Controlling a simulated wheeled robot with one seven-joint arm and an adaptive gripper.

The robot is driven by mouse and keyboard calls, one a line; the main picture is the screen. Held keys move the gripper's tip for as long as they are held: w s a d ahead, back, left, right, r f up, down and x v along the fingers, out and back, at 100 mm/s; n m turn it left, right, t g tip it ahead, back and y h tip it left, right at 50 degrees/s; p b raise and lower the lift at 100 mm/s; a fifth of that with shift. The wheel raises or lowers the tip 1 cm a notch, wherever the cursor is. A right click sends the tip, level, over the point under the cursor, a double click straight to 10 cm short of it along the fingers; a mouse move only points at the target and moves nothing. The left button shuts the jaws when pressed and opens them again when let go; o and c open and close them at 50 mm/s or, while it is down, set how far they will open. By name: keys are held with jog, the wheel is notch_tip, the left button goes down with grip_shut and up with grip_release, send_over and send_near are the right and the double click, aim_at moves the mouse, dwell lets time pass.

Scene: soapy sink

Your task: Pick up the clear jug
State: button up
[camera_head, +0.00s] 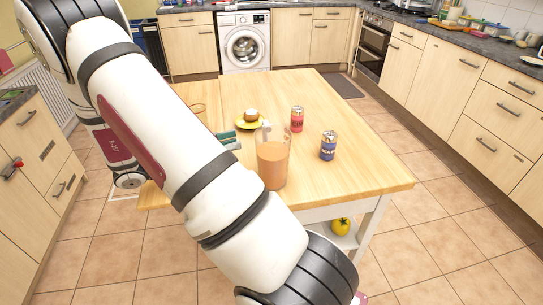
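The clear jug (272,162) stands upright on the wooden table, near its front right part. It is partly filled with an orange-brown liquid. My arm crosses the view from upper left to lower right and hides the table's left part and most of my gripper. The teal fingertips of my gripper (229,140) show just left of the jug. They look spread apart with a small gap and nothing between them. They appear apart from the jug, though the exact distance is hard to tell.
On the wooden table (330,98), a red can (297,119) and a blue can (328,146) stand right of the jug. The table's far right is clear.

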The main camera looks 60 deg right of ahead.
aim_at(265, 131)
jog(key=x, duration=0.4)
jog(key=shift+s+d, duration=0.2)
jog(key=shift+d, duration=0.15)
jog(key=shift+r+p+x, duration=0.2)
jog(key=shift+p+x, duration=0.1)
jog(key=shift+x, duration=1.05)
jog(key=shift+r+p+x, duration=0.25)
jog(key=shift+x, duration=1.1)
jog(key=shift+s+a, duration=0.1)
jog(key=shift+s, duration=0.05)
grip_shut()
